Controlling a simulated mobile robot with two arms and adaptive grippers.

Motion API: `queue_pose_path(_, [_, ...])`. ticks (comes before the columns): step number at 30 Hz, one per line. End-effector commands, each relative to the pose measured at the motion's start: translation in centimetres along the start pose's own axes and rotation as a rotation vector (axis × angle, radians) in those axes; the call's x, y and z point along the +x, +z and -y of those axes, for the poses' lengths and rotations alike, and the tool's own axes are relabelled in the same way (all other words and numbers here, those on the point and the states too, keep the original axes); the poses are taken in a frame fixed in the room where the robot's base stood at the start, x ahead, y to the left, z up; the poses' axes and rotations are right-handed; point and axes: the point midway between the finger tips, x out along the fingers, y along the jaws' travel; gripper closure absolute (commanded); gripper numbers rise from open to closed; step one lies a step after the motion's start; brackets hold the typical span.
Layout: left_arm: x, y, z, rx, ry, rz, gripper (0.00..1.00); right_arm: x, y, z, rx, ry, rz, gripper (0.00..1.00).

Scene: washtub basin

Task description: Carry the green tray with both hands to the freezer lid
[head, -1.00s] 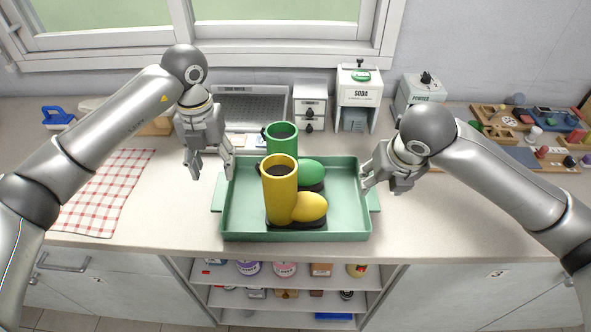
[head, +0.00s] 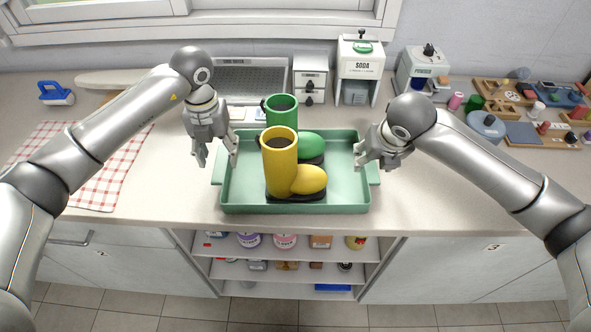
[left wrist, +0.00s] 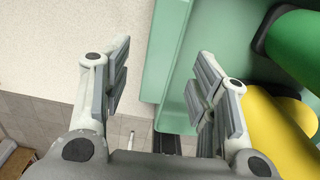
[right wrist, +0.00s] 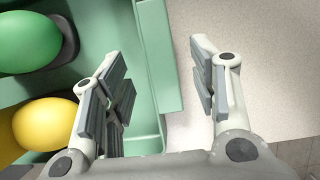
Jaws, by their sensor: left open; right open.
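The green tray (head: 335,208) lies on the counter with a yellow boot (head: 280,165) and a green boot (head: 282,112) standing in it. My left gripper (head: 215,160) is open at the tray's left end, fingers pointing down. In the left wrist view the tray's left handle (left wrist: 160,60) shows between the spread fingers. My right gripper (head: 373,162) is open at the right end. In the right wrist view the right handle (right wrist: 160,60) shows between its fingers. I cannot tell whether any finger touches the tray. The freezer lid is not in view.
A soda dispenser (head: 359,70) and a small white drawer unit (head: 310,78) stand behind the tray. A checkered cloth (head: 105,185) lies left. Game boards with small pieces (head: 540,112) lie right. Open shelves (head: 285,278) are below the counter.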

Motion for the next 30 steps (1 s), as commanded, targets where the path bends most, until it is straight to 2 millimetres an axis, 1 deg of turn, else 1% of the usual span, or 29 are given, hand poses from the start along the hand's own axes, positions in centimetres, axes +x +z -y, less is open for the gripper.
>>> queue_pose_path(1, [0.9, -0.1, 0.1, 0.0, -0.001, -0.004, 0.46, 0.9, -0.1, 0.0, 0.001, 0.0, -0.004, 0.46])
queue_pose_path(3, [1.9, -0.1, 0.0, 0.0, 0.0, -0.002, 0.46, 1.9, -0.1, 0.0, 0.001, -0.001, -0.003, 0.46])
queue_pose_path(6, [3.0, -0.1, 0.1, 0.0, 0.0, -0.003, 0.46, 3.0, -0.1, 0.0, 0.0, 0.0, -0.003, 0.46])
queue_pose_path(9, [3.6, 0.0, 0.1, 0.001, -0.001, 0.0, 0.46, 3.7, -0.1, 0.0, 0.0, 0.0, -0.001, 0.46])
queue_pose_path(12, [4.0, 0.0, 0.1, 0.001, 0.0, 0.001, 0.46, 4.0, 0.0, 0.0, 0.0, -0.001, 0.0, 0.46])
queue_pose_path(20, [4.0, 0.0, 0.0, 0.001, 0.0, 0.001, 0.46, 4.0, 0.0, 0.0, 0.0, 0.0, 0.0, 0.46])
queue_pose_path(30, [4.0, 0.0, 0.0, 0.001, 0.0, 0.0, 0.9, 4.0, 0.0, 0.0, 0.0, 0.0, 0.0, 0.9])
